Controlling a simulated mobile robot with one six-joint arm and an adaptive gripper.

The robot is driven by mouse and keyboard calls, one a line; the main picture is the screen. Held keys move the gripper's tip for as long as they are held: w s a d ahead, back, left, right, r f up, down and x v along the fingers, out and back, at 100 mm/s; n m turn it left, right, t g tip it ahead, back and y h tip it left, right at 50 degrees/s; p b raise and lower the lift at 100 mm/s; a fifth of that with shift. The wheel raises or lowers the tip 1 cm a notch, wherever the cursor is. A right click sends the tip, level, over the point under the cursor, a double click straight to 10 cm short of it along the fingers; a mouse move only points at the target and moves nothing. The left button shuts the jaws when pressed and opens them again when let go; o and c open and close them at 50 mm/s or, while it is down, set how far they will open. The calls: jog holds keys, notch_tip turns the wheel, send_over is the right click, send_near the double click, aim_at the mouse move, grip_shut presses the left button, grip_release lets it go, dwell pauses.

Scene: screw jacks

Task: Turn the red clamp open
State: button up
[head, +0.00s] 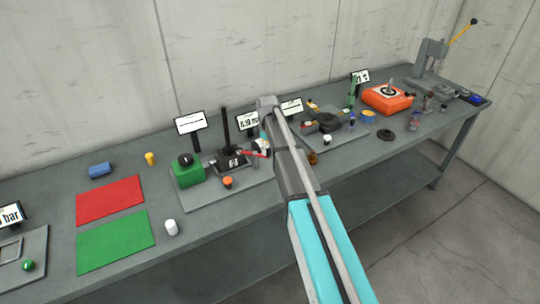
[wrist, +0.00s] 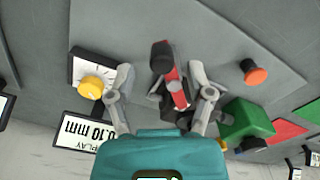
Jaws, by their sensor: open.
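The red clamp (wrist: 176,90) is a red lever with a dark end, seen in the wrist view on a grey plate (wrist: 200,40). In the head view a small red part of it (head: 256,154) shows beside the dark block with the black post. My gripper (wrist: 161,72) is open, with one finger on each side of the red lever. I cannot tell whether either finger touches it. In the head view my arm hides most of the gripper and part of the clamp.
An orange knob (wrist: 255,73) and a green block (wrist: 245,120) are to the right. The black post (head: 225,126) rises close by. A display (wrist: 88,130) reads 0.10 mm.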

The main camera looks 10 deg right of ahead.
jog(key=shift+f+b, duration=0.65)
jog(key=shift+f, duration=0.3)
jog(key=shift+c, duration=0.2)
jog(key=c, duration=0.9)
jog(key=shift+d, duration=0.15)
